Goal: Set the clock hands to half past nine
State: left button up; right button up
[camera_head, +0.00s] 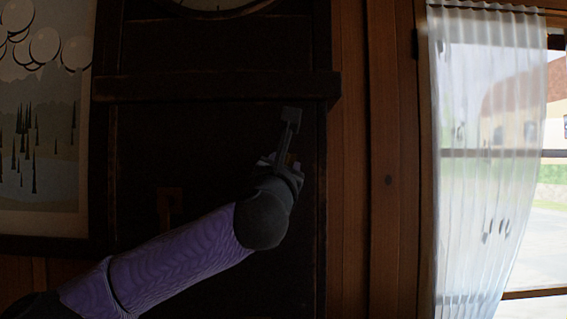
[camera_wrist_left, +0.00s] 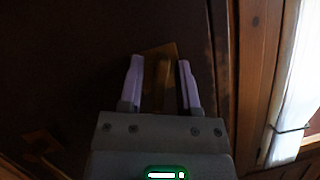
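The clock face (camera_head: 215,4) shows only as its lower rim at the top of the head view; its hands are out of frame. Below it stands the dark wooden case (camera_head: 200,130). My left gripper (camera_head: 291,159) is at the right side of the case front. In the left wrist view its two pale purple fingers (camera_wrist_left: 160,82) are apart. A brass-coloured fitting (camera_wrist_left: 161,70) with an upright bar lies between and beyond them; I cannot tell whether they touch it. A bit of it shows in the head view (camera_head: 291,158). My right gripper is out of view.
A second brownish fitting (camera_head: 170,205) sits lower left on the case, and shows in the left wrist view (camera_wrist_left: 42,143). A ledge (camera_head: 215,86) crosses above my gripper. A framed picture (camera_head: 45,120) hangs left; a curtained window (camera_head: 490,160) is right.

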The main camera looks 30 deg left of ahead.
pick_arm(q)
grip_shut()
jog(key=shift+n, duration=0.4)
